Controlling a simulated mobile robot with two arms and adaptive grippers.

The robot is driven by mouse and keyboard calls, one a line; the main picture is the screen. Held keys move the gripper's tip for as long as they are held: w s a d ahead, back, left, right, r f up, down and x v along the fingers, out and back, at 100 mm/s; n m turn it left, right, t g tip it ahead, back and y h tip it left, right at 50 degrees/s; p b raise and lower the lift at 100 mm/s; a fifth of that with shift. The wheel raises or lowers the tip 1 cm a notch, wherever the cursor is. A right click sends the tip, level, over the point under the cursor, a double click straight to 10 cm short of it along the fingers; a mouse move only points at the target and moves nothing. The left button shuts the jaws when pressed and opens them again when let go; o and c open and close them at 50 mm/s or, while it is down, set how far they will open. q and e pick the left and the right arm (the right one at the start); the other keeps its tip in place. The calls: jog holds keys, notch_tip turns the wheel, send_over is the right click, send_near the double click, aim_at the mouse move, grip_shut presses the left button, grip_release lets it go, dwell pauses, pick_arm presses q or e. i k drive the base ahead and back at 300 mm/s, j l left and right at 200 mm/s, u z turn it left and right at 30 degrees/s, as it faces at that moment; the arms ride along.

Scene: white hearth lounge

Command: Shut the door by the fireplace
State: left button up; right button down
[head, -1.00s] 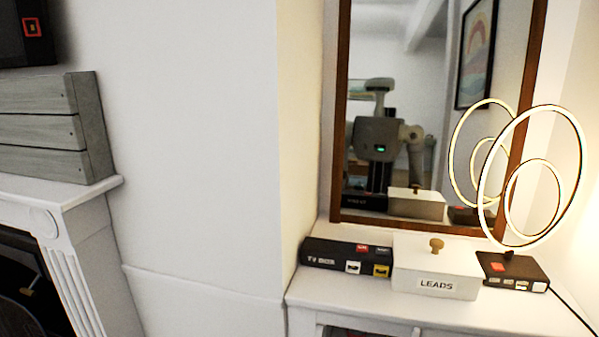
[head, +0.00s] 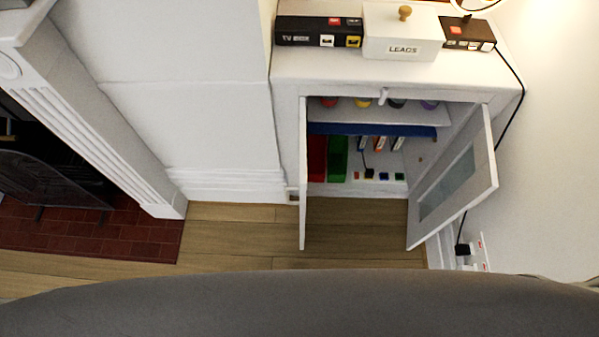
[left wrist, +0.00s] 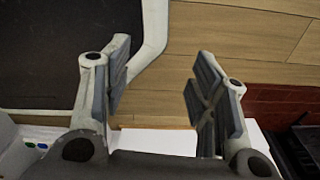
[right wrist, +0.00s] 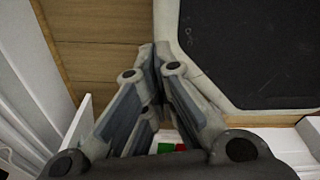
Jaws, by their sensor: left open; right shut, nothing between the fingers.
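In the head view, a white cabinet (head: 287,88) stands right of the fireplace with both doors open. Its left door (head: 303,185), the one nearer the fireplace, sticks out toward me and shows almost edge-on. Its right door (head: 483,165), with a pale panel, is swung out to the right. Neither gripper shows in the head view. In the left wrist view, my left gripper (left wrist: 160,80) is open and empty above the wooden floor. In the right wrist view, my right gripper (right wrist: 152,55) is shut and empty; red and green cabinet contents show beyond it.
The fireplace surround (head: 110,135) and brick hearth (head: 95,235) are at left, with a dark screen (head: 50,180). Bare wooden floor (head: 235,235) lies before the cabinet. A LEADS box (head: 402,50) stands on top. A socket (head: 470,255) is at right.

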aim_at(303, 172)
jog(key=k+j+z, duration=0.1)
jog(key=j+z, duration=0.2)
jog(key=j, duration=0.15)
jog(key=k+j+z, duration=0.1)
jog(key=j+z, duration=0.2)
jog(key=i+j+z, duration=0.1)
jog(key=i+j, duration=0.15)
